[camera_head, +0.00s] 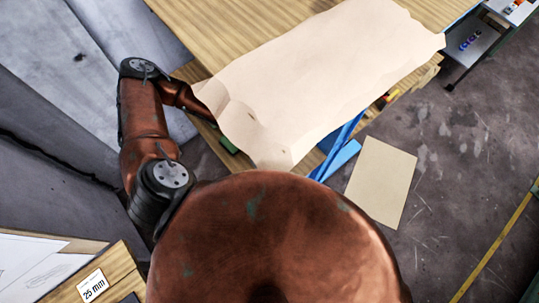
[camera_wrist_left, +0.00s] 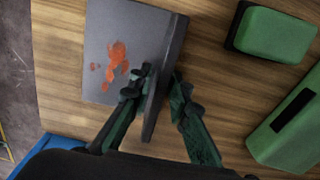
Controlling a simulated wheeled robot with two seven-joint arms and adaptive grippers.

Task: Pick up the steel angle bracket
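The steel angle bracket (camera_wrist_left: 105,55) lies on the wooden surface in the left wrist view. It is a dark grey plate with orange-red patches, and its other leg stands up along the right edge, towards the camera. My left gripper (camera_wrist_left: 162,77) has one finger on each side of this upright leg. Narrow gaps seem to show beside the leg, so the fingers look open; contact at the tips is hard to judge. In the head view the bracket and left gripper are hidden under a large beige sheet, where my left arm reaches in. My right gripper is in neither view.
The beige sheet (camera_head: 320,75) covers much of the wooden table (camera_head: 215,30). Two green blocks (camera_wrist_left: 275,35) (camera_wrist_left: 290,130) stand right of the bracket. A blue frame (camera_head: 338,158) shows below the table edge. A grey trolley (camera_head: 470,45) stands at the upper right.

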